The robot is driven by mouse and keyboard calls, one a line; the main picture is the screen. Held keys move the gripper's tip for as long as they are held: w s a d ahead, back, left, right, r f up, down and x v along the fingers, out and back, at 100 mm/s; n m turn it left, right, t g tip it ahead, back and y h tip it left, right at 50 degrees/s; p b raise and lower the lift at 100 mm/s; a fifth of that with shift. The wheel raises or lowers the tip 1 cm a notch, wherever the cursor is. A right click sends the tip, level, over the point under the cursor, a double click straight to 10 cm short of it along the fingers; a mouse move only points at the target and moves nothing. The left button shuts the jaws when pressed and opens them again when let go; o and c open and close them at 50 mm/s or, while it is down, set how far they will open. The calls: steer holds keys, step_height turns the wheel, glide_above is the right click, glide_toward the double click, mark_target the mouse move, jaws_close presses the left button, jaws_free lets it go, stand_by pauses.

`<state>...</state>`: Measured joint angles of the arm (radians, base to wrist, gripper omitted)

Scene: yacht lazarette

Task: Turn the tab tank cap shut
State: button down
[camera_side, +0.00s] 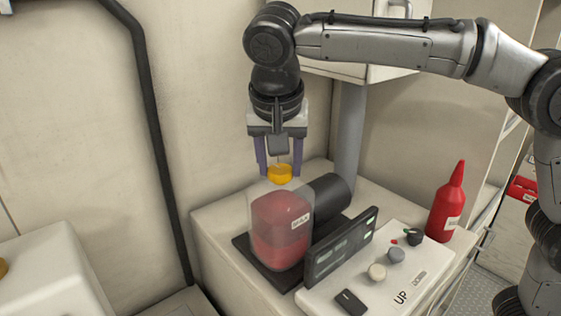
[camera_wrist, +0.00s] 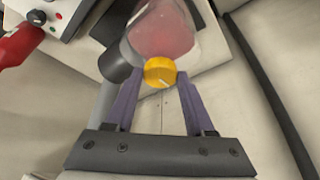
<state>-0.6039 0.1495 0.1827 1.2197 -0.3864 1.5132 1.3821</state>
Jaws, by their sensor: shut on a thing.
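The yellow tab tank cap (camera_side: 279,173) sits on top of a translucent tank (camera_side: 282,228) holding red liquid; the tank has a small white label. My gripper (camera_side: 280,175) points straight down over the tank, its two purple fingers on either side of the cap. In the wrist view, the cap (camera_wrist: 160,72) lies between the fingertips of my gripper (camera_wrist: 159,74), which is shut on it. A short pale mark shows on the cap's face. The tank (camera_wrist: 163,32) shows beyond it. The cap's threads and how far it is turned cannot be seen.
A black cylinder (camera_side: 330,190) and a dark upright panel (camera_side: 340,250) stand close to the tank. A white control box (camera_side: 375,287) with knobs is in front, with a red bottle (camera_side: 446,212) at right. A grey post (camera_side: 349,135) rises behind.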

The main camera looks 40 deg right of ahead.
stand_by(0.3)
steer(key=shift+c, duration=1.3)
jaws_free()
steer(key=shift+r, duration=0.1)
steer(key=v, duration=1.1)
steer(key=shift+a+r, duration=0.15)
steer(key=shift+r, duration=0.25)
